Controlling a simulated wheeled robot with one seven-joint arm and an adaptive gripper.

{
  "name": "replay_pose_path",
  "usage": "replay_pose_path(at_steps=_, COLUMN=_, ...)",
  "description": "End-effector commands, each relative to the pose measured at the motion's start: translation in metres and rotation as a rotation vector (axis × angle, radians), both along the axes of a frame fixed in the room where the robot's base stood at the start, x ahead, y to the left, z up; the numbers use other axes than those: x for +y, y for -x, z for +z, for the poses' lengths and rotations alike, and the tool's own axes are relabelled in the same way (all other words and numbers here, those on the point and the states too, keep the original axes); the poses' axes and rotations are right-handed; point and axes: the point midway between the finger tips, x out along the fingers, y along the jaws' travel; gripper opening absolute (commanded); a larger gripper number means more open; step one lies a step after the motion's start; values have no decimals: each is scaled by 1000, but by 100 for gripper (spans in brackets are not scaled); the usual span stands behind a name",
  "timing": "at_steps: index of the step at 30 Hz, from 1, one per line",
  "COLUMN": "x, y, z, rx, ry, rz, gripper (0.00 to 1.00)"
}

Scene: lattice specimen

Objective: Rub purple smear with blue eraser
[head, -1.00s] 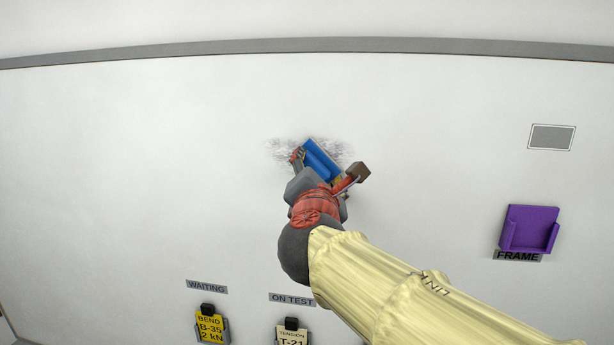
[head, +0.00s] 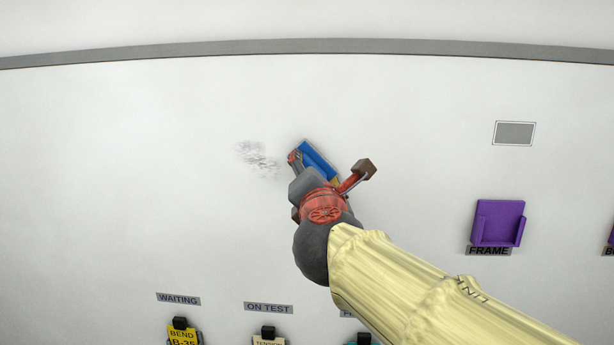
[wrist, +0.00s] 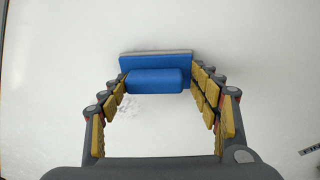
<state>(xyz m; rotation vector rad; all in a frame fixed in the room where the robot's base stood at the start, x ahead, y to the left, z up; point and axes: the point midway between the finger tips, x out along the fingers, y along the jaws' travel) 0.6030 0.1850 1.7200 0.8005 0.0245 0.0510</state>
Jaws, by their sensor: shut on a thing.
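The blue eraser (head: 318,160) is held against or very near the white board. My gripper (head: 314,168) is shut on it, and in the wrist view the fingers (wrist: 157,82) grip the sides of the blue block (wrist: 155,64), which has a grey far edge. A faint smear (head: 258,158) lies on the board just left of the eraser; it looks grey, not purple. In the wrist view the smear (wrist: 126,104) is faint near the left finger. Part of the board behind the gripper is hidden.
A purple holder (head: 497,222) labelled FRAME is on the right, below a grey rectangle (head: 514,133). A WAITING label (head: 178,299), an ON TEST label (head: 268,308) and tags line the bottom. Upper left board is clear.

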Motion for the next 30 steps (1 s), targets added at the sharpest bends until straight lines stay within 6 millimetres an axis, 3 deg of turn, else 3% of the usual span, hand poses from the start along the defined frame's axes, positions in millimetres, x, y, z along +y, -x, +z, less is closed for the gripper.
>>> replay_pose_path(at_steps=6, x=-20, y=2, z=-1, rx=0, ry=-1, rz=-4, gripper=39)
replay_pose_path(at_steps=13, x=-28, y=3, z=-1, rx=-1, ry=1, rz=-2, gripper=39)
replay_pose_path(at_steps=20, x=-23, y=2, z=-1, rx=1, ry=0, rz=1, gripper=39)
replay_pose_path(at_steps=30, x=4, y=2, z=-1, rx=1, ry=0, rz=2, gripper=39)
